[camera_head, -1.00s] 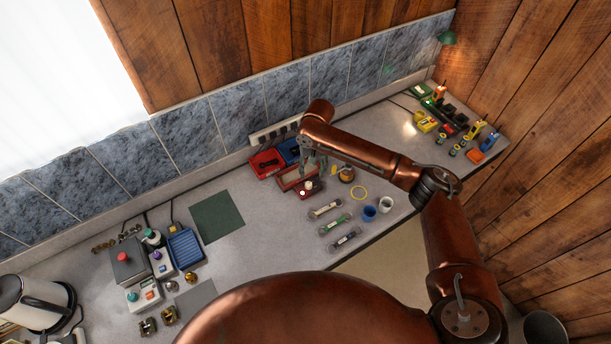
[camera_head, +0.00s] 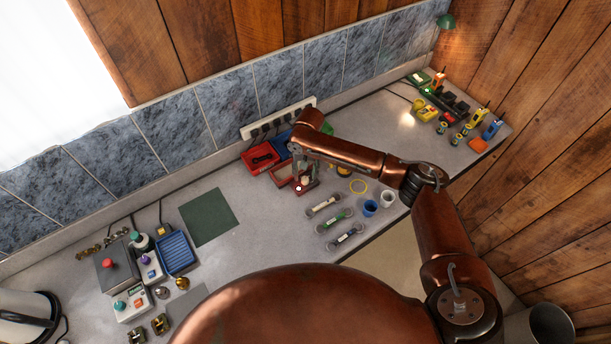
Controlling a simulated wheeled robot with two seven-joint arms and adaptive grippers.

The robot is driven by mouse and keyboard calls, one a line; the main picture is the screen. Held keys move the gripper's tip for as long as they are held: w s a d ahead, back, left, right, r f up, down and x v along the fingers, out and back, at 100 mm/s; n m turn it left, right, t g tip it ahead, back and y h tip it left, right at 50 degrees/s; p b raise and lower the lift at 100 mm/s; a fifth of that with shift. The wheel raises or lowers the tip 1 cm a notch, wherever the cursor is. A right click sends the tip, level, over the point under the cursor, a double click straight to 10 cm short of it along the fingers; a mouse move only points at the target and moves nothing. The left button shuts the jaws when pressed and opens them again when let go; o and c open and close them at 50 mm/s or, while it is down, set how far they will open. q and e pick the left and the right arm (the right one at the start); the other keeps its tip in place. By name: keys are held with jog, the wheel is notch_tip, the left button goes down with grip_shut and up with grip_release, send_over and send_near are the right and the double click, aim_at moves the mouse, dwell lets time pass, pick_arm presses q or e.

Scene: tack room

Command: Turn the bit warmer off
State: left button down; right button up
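My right gripper (camera_head: 299,172) points down among the red items near the back wall, at the middle of the counter. Its fingers are small and partly overlap the things behind, so I cannot tell whether they are open or shut. A small dark red unit (camera_head: 304,188) with a pale round spot is right below the fingertips; whether they touch it is unclear. No label is readable, so I cannot say for sure which device is the bit warmer. A grey box with a red button (camera_head: 107,275) stands at the left. My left gripper is not in view.
A red tray (camera_head: 256,163) and a blue tray (camera_head: 281,146) sit beside my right gripper, below a power strip (camera_head: 275,122). Several striped tubes, a blue cup (camera_head: 370,208) and a white cup (camera_head: 387,199) lie nearer.

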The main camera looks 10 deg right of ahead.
aim_at(305, 180)
jog(key=shift+f, duration=1.1)
grip_shut()
